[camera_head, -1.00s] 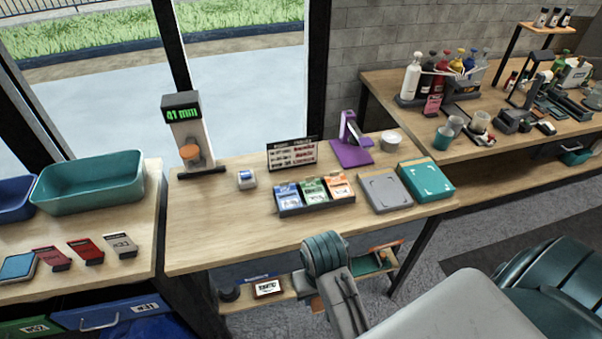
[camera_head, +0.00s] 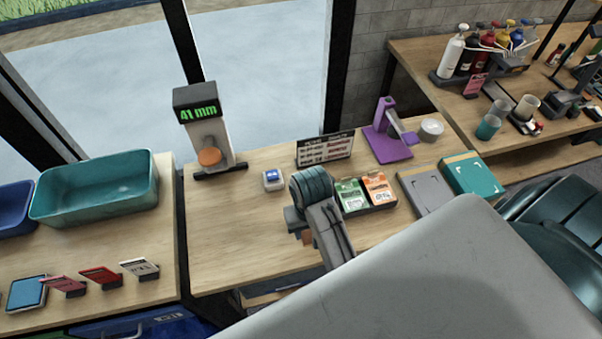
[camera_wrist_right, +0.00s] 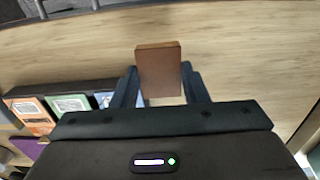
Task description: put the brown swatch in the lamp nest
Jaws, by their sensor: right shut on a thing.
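The brown swatch (camera_wrist_right: 158,68) is a small flat block, held between the two fingers of my right gripper (camera_wrist_right: 160,88) in the right wrist view. My left gripper is not in view.
A card tray with green and orange packs (camera_head: 365,193) is partly hidden behind my right arm. A grey box (camera_head: 425,188) and a teal box (camera_head: 472,178) lie to its right. A gauge reading 41 mm (camera_head: 204,130) stands at the back left. The table's left front is clear.

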